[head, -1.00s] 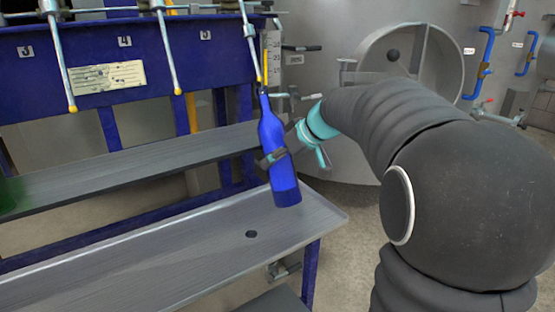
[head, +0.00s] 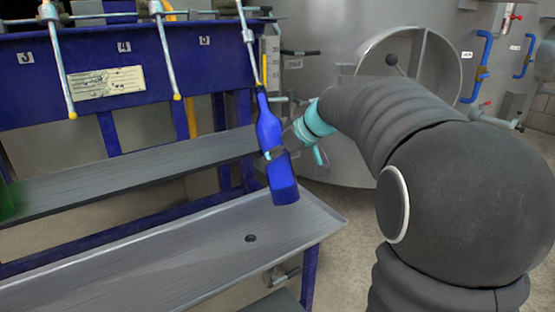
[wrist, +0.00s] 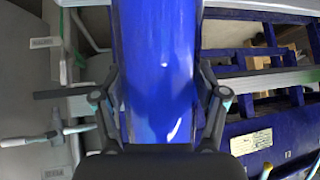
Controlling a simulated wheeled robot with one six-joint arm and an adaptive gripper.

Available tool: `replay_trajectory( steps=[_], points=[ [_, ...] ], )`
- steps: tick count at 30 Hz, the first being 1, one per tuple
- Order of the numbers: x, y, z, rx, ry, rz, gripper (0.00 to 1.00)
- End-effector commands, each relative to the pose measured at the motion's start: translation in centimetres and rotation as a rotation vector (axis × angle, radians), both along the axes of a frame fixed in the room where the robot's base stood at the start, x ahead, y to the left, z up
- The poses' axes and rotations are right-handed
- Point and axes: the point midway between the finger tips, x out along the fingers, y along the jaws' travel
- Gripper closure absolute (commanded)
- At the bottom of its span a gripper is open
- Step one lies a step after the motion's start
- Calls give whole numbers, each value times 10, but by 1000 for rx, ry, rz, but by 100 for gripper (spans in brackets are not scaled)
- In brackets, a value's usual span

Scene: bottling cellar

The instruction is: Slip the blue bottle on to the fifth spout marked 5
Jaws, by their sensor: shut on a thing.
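The blue bottle (head: 271,133) is held nearly upright with a slight tilt, its neck up, above the lower metal shelf. My gripper (head: 276,154) is shut around its body; the wrist view also shows the fingers on both sides of the bottle (wrist: 155,65). The fifth spout (head: 249,48) hangs at the right end of the blue frame, beside the label 5 (head: 204,41). Its tip meets the bottle's mouth in the head view. I cannot tell whether the tip is inside the neck.
Spouts 3 (head: 62,70) and 4 (head: 167,58) hang to the left. A metal shelf (head: 130,168) runs behind the bottle, and a lower one (head: 200,245) with a dark hole lies below. A green object (head: 8,200) shows at the left edge. A large steel tank (head: 340,60) stands behind.

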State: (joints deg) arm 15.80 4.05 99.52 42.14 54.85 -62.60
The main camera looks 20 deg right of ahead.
Motion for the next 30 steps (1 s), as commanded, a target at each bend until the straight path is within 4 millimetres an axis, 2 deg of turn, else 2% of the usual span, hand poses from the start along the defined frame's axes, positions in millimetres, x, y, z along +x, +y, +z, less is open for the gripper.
replay_trajectory(
  steps=[30],
  points=[
    [19,6,45,0,-2,0,85]
  ],
)
